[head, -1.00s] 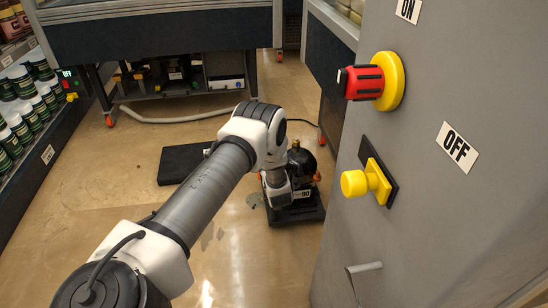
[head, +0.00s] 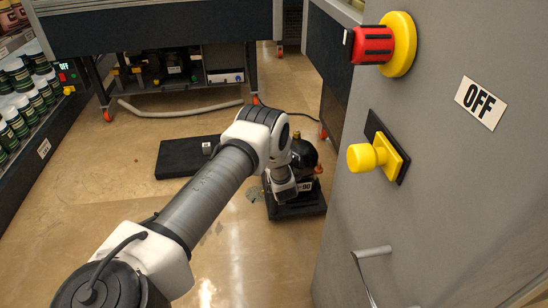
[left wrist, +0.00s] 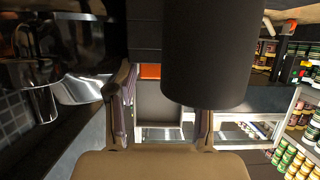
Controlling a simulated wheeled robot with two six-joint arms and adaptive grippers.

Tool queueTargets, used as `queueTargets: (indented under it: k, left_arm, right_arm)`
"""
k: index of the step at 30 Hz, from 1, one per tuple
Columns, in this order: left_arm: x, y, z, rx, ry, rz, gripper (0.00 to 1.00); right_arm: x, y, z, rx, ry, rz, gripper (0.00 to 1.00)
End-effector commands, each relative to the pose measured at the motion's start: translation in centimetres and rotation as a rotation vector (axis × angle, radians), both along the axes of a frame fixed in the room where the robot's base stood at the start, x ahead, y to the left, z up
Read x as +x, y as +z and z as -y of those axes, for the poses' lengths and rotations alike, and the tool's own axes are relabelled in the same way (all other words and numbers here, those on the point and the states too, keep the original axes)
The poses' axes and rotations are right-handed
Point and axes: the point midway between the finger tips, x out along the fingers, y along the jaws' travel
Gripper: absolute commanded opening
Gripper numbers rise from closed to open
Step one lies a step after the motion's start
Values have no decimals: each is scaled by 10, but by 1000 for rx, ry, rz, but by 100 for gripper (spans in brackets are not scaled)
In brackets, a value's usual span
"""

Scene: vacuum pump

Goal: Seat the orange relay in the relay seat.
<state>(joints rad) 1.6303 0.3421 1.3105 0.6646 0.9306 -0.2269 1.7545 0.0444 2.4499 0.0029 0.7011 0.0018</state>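The black vacuum pump (head: 304,155) stands on a dark base on the floor, past the end of my left arm, which partly hides it. In the left wrist view, my left gripper (left wrist: 162,110) has its fingers spread apart with nothing seen between the tips. A small orange block (left wrist: 150,71), possibly the relay, shows beyond the fingers beside a large black cylinder (left wrist: 205,55). A grey box-like recess (left wrist: 155,100) lies just below the orange block in the picture; I cannot tell if it is the relay seat. My right gripper is out of view.
A grey cabinet with a red knob (head: 372,45), a yellow switch (head: 365,157) and a handle (head: 372,251) stands close on the right. A black slab (head: 185,160) lies on the floor left of the pump. Shelves with jars (head: 18,75) are at left.

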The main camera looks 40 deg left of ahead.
Motion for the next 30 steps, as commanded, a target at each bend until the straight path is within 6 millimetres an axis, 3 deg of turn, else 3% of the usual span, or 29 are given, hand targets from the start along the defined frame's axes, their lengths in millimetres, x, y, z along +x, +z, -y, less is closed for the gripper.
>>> queueTargets:
  k: [7,15,21,30]
  left_arm:
    - [-5,11,8,-2,-1,-1,51]
    - [-44,39,57,-1,-3,-3,51]
    - [-66,49,83,-1,-2,-2,51]
    - [-70,49,87,0,0,1,51]
  right_arm:
    - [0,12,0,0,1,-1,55]
    - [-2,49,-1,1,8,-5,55]
    - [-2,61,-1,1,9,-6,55]
    - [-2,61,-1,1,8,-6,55]
